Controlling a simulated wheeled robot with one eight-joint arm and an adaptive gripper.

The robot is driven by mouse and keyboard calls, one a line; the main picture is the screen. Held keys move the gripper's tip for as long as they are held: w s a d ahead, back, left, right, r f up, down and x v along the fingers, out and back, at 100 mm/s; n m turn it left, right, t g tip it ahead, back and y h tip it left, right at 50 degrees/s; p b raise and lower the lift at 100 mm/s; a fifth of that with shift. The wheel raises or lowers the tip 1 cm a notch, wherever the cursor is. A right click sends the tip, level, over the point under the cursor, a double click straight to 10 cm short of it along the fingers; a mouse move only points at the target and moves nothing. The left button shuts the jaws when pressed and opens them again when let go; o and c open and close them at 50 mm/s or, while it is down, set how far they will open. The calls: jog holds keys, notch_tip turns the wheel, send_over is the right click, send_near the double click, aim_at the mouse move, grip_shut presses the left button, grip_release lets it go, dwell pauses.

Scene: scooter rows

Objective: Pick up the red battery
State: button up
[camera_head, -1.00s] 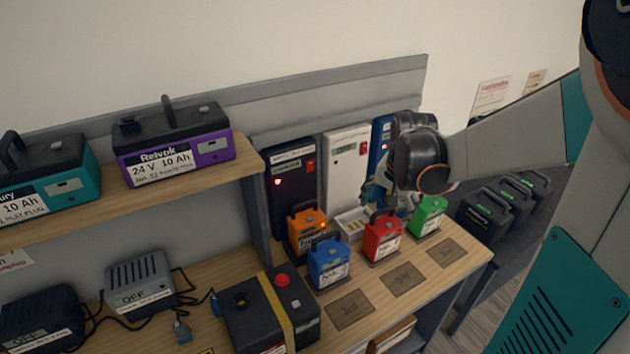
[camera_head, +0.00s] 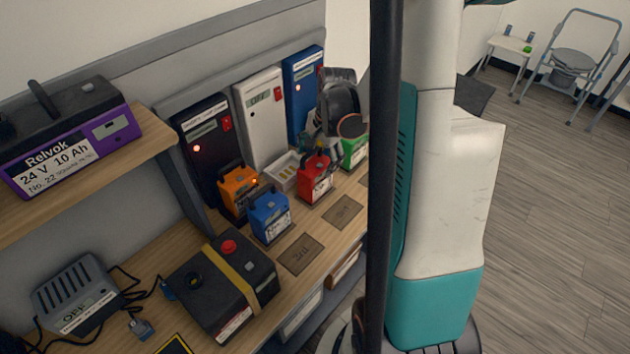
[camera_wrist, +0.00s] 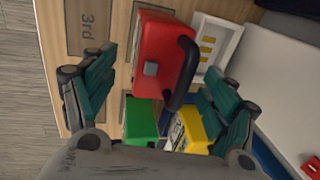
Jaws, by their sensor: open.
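The red battery (camera_head: 314,181) stands upright on the wooden bench, with a black handle on top. In the wrist view the red battery (camera_wrist: 158,52) lies ahead of my gripper, its handle toward the right finger. My gripper (camera_wrist: 152,98) is open, its teal fingers on either side of the space below the battery in that view.
A blue battery (camera_head: 269,217) and an orange one (camera_head: 238,192) stand to the left. A green battery (camera_head: 354,150) is close on the right, and a yellow one (camera_wrist: 194,130) shows in the wrist view. A white tray (camera_head: 282,172) sits behind. Marked pads (camera_head: 300,254) in front are bare.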

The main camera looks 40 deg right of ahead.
aim_at(317, 165)
jog(key=f, duration=0.1)
jog(key=f+b, duration=0.1)
jog(key=f, duration=0.1)
jog(key=w+f+b, duration=0.1)
jog(key=f, duration=0.1)
jog(key=shift+f, duration=0.1)
jog(key=shift+s, duration=0.1)
grip_shut()
